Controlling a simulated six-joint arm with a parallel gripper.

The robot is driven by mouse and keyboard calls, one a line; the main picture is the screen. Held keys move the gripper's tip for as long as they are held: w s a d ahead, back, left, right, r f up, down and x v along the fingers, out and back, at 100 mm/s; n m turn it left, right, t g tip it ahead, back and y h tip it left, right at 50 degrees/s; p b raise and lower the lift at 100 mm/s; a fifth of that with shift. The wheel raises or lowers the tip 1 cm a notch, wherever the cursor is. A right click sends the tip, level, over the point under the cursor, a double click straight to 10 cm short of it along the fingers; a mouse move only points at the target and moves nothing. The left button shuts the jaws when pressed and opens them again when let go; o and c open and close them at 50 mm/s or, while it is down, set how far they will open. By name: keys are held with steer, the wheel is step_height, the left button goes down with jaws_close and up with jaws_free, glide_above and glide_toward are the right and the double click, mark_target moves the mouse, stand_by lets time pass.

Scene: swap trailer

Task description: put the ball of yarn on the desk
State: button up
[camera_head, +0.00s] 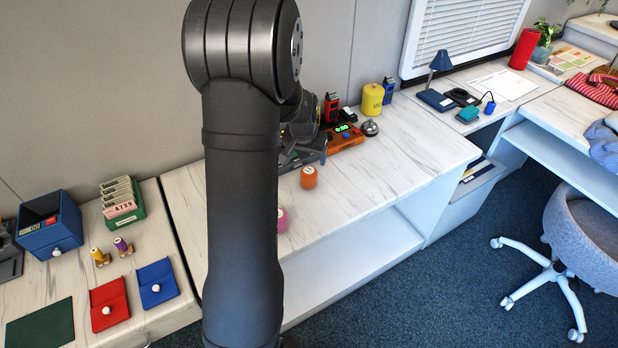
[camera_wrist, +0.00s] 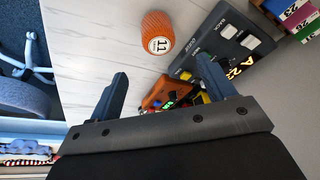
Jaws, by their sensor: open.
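I cannot make out a clear ball of yarn in either view. A pink rounded thing (camera_head: 282,219) sits near the front edge of the middle counter, partly hidden by my arm; I cannot tell what it is. The desk (camera_head: 560,123) is the pale marble-topped surface at the right, by the chair. My gripper (camera_wrist: 162,75) is open and empty above the middle counter, its fingers spread wide. In the head view it is mostly hidden by my arm. An orange ribbed cylinder marked 11 (camera_wrist: 157,32) lies ahead of the fingers, apart from them; it also shows in the head view (camera_head: 309,177).
The middle counter (camera_head: 400,150) holds an orange device (camera_head: 345,138), a bell (camera_head: 369,128) and a yellow canister (camera_head: 372,99). A grey keyed device (camera_wrist: 222,45) is near my right finger. A lamp (camera_head: 440,63) stands beyond.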

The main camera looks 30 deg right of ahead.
mark_target(307, 170)
step_height(307, 170, up, 5)
steer(key=w+d+m+g+y, duration=0.1)
steer(key=w+m+g+y, duration=0.15)
steer(key=m, duration=0.35)
steer(key=f, duration=1.2)
steer(key=shift+d+f, duration=0.1)
steer(key=shift+d, duration=0.1)
steer(key=f, duration=0.5)
steer(key=shift+s+d+f, duration=0.1)
steer(key=shift+s+d, duration=0.15)
steer(key=c, duration=1.2)
steer(key=shift+o, duration=0.2)
